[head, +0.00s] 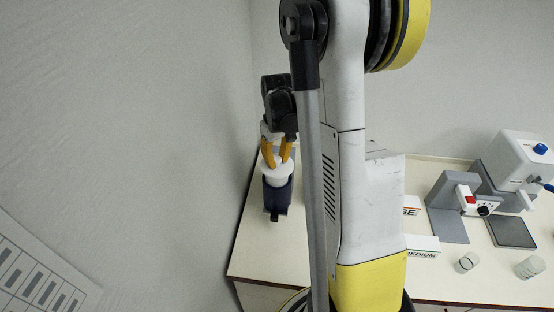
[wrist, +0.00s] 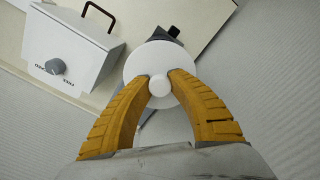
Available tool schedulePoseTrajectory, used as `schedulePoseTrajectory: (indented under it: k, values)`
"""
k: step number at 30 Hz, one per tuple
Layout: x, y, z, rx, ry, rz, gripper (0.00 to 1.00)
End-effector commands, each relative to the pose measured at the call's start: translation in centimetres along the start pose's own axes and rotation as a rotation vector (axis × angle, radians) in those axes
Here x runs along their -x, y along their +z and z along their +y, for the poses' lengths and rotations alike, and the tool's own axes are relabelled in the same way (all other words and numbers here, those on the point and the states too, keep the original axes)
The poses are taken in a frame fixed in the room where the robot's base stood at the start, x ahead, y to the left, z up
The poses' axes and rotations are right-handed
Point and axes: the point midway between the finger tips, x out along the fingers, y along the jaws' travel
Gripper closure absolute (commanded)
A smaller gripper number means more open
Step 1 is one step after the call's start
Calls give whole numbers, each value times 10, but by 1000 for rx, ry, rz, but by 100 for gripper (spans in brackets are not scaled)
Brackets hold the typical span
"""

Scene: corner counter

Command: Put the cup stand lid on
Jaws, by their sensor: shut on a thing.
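My gripper (wrist: 160,85) is shut on the small knob of a round white lid (wrist: 148,60) in the wrist view. In the head view my gripper (head: 277,163) points down, with the white lid (head: 278,171) at its yellow fingers. The lid is over the dark blue cup stand (head: 276,200), near the counter's left end. A white part shows between the lid's edge and the dark stand. In the wrist view most of the stand is hidden behind the lid; a dark part (wrist: 165,35) shows beyond it. I cannot tell whether the lid touches the stand.
A white box with a dial (wrist: 75,50) stands close to the lid in the wrist view. On the right of the counter (head: 270,250) are a grey and white machine (head: 450,205), another white machine (head: 515,165) and two glasses (head: 467,263) (head: 529,267). The counter's front left is clear.

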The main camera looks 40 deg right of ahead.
Motion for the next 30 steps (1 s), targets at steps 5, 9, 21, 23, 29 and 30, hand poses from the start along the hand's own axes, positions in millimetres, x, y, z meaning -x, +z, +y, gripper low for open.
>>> schedulePoseTrajectory:
  k: [5,9,21,23,29,30]
  values:
    - [0,0,0,0,0,0,100]
    - [0,0,0,0,0,0,56]
    - [7,0,0,0,0,0,53]
    - [14,0,0,0,0,0,53]
    - [37,0,0,0,0,0,53]
    - [42,0,0,0,0,0,53]
